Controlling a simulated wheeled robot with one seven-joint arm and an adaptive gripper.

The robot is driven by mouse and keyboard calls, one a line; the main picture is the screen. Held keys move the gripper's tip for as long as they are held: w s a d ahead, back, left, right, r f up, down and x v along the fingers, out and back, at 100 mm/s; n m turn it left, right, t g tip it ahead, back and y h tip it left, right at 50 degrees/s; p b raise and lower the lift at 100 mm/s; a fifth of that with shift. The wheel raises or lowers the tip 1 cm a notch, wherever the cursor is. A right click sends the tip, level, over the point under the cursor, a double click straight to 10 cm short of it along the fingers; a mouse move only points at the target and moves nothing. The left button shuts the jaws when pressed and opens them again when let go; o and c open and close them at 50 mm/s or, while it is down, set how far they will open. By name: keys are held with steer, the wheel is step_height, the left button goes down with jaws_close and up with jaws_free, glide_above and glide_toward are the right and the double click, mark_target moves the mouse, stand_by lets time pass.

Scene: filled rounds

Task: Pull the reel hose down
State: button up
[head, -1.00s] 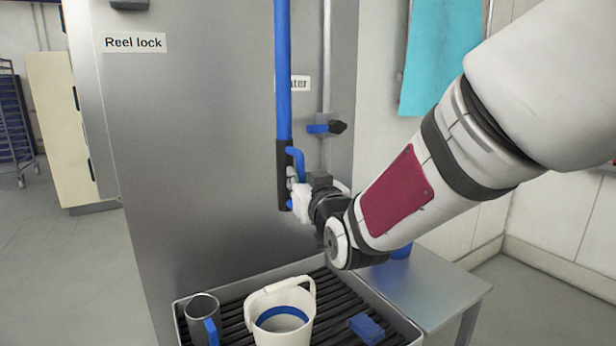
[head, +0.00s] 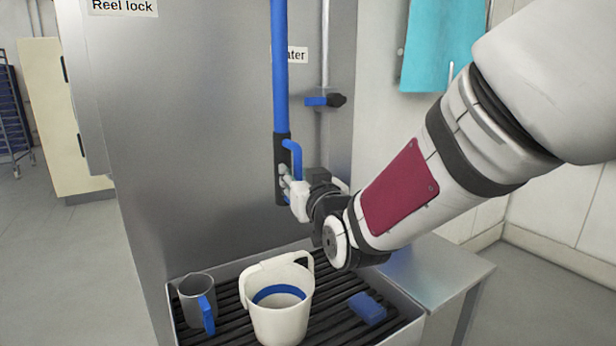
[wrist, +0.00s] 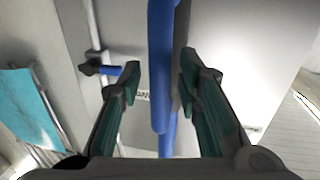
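The blue reel hose (head: 280,70) hangs vertically in front of the steel cabinet and ends in a black grip (head: 281,160) with a bent blue lever (head: 294,155). My gripper (head: 285,183) is at the lower part of this grip, coming from the right. In the wrist view the teal-padded fingers of my gripper (wrist: 160,75) stand on both sides of the blue lever (wrist: 161,60) and the dark grip behind it.
Below stands a slatted drain tray (head: 235,335) with a white bucket (head: 280,318), a grey mug (head: 195,293) and a blue block (head: 367,308). A blue-handled valve (head: 320,101) is on the pipe to the right. A cyan cloth (head: 438,45) hangs on the wall.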

steer(key=v, duration=0.7)
steer(key=shift+s, duration=0.25)
steer(key=shift+d, duration=0.15)
steer(key=s+d+f+m+g+h, duration=0.1)
steer(key=s+d+f+g+h, duration=0.25)
steer(key=s+d, duration=0.3)
steer(key=s+d+f+m+g+h, duration=0.1)
steer(key=s+d+f+g+h, duration=0.1)
steer(key=s+d+f+g, duration=0.4)
steer(key=s+d+m+g+h, duration=0.1)
steer(key=s+d+g, duration=0.3)
steer(key=s, duration=0.8)
steer(key=s+d+m+g+h, duration=0.1)
steer(key=s+d+m+g, duration=0.3)
steer(key=s, duration=0.8)
step_height(320, 180, up, 23)
steer(key=d+n+t+p, duration=0.1)
steer(key=t+p, duration=0.4)
steer(key=p, duration=1.7)
steer(key=shift+w+f+n, duration=0.25)
steer(key=shift+n, duration=0.45)
